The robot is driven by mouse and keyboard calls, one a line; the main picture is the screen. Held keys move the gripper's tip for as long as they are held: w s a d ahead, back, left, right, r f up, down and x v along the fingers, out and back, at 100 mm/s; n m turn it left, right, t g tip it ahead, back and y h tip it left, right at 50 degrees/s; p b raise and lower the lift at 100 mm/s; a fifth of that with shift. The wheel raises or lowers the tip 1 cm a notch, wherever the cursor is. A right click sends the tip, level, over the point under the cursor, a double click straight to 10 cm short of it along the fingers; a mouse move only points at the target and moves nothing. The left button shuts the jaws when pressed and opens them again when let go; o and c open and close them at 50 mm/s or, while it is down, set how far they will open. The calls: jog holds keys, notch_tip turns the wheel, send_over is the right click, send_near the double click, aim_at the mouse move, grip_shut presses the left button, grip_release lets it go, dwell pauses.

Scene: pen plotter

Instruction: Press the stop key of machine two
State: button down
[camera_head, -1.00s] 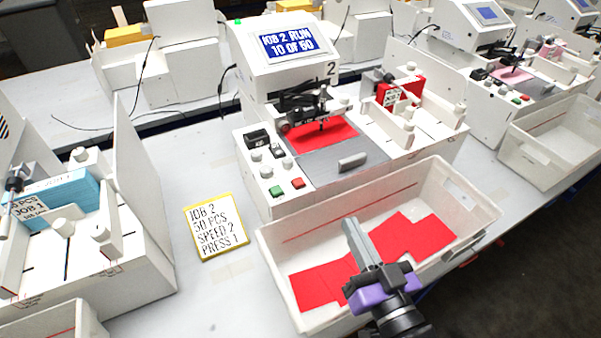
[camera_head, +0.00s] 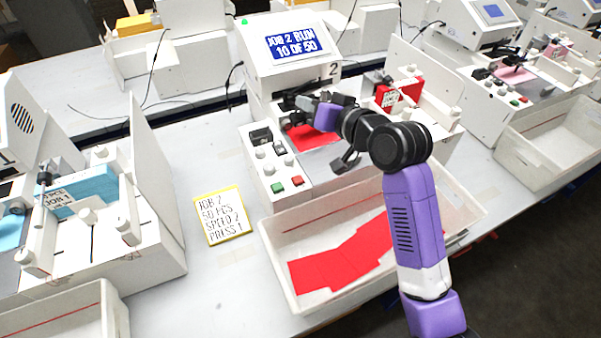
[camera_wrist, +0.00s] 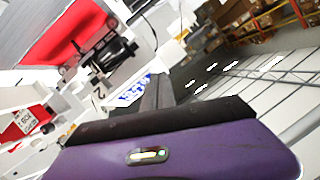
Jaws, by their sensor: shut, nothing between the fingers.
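Machine two (camera_head: 262,75) is a white plotter with a "2" label. Its screen (camera_head: 292,45) reads "JOB 2 RUN 10 OF 50" and also shows in the wrist view (camera_wrist: 132,92). A red key (camera_head: 297,180), which looks like the stop key, sits beside a green key (camera_head: 277,187) on its front left panel. My gripper (camera_wrist: 160,80) is shut and empty, its grey fingers together. In the head view it is near the pen carriage, above and behind the keys; its fingertips are hard to make out there. The red key is uncovered, and the gripper is apart from it.
A white bin (camera_head: 275,246) with red sheets stands in front of the machine, under my arm. A yellow-edged job card (camera_head: 222,215) lies on the table to the left. White knobs (camera_head: 268,170) and a black switch (camera_head: 260,136) are near the keys. Machine one (camera_head: 30,120) stands at left.

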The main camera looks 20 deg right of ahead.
jog(key=s+a+f+n+g+y, duration=0.1)
jog(key=s+a+f+g+y, duration=0.1)
jog(key=f+g, duration=0.4)
jog(key=shift+s+a+g+y, duration=0.3)
jog(key=shift+s+a+g, duration=0.4)
jog(key=shift+s, duration=0.55)
jog(key=shift+f, duration=0.15)
jog(key=b, duration=0.7)
send_over(301, 180)
notch_tip(301, 180, down, 7)
jog(key=shift+r, duration=0.2)
jog(key=shift+f, duration=0.95)
jog(key=shift+s+f, duration=0.1)
jog(key=shift+f, duration=0.1)
jog(key=shift+f, duration=0.25)
